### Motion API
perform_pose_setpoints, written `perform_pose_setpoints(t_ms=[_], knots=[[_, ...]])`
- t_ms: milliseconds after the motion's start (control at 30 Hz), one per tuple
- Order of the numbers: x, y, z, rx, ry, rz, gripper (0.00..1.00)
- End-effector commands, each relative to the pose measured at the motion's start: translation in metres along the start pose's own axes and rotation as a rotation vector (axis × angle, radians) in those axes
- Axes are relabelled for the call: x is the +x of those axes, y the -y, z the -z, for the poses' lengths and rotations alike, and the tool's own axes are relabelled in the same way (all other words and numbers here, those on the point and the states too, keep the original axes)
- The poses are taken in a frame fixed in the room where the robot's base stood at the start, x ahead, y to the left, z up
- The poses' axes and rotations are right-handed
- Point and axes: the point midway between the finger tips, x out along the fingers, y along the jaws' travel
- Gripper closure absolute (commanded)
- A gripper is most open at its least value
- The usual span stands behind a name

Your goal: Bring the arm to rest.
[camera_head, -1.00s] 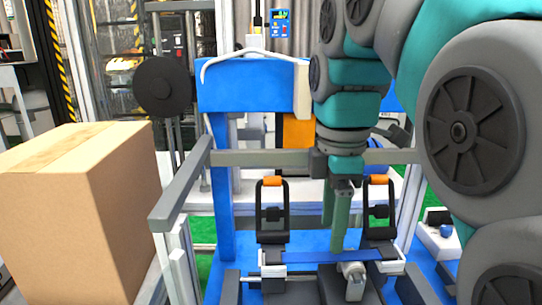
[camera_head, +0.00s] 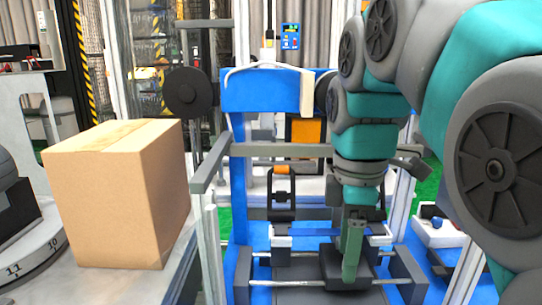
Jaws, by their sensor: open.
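My gripper (camera_head: 352,252) hangs down from my grey and teal arm, at the right of the middle. Its green fingers line up one behind the other from this side, and no object shows between them. It is in front of the drop tower's blue frame (camera_head: 240,185) and over the lower fixture with its metal rods (camera_head: 290,282). A black clamp with an orange top (camera_head: 281,195) stands left of the gripper. My arm hides the area behind and right of it.
A cardboard box (camera_head: 120,200) stands on a grey table (camera_head: 105,285) at the left. A grey rail (camera_head: 208,165) runs beside the tower. A round numbered base (camera_head: 35,260) is at the far left. A white device (camera_head: 440,232) sits at the right.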

Motion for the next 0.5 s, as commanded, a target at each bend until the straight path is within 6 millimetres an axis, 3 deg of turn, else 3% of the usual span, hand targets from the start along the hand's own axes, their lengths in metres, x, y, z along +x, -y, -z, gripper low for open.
perform_pose_setpoints(t_ms=[267, 500], knots=[[0.032, 0.015, -0.011, 0.217, 0.004, 0.022, 0.35], [0.084, 0.044, -0.026, 0.546, 0.021, 0.055, 0.35]])
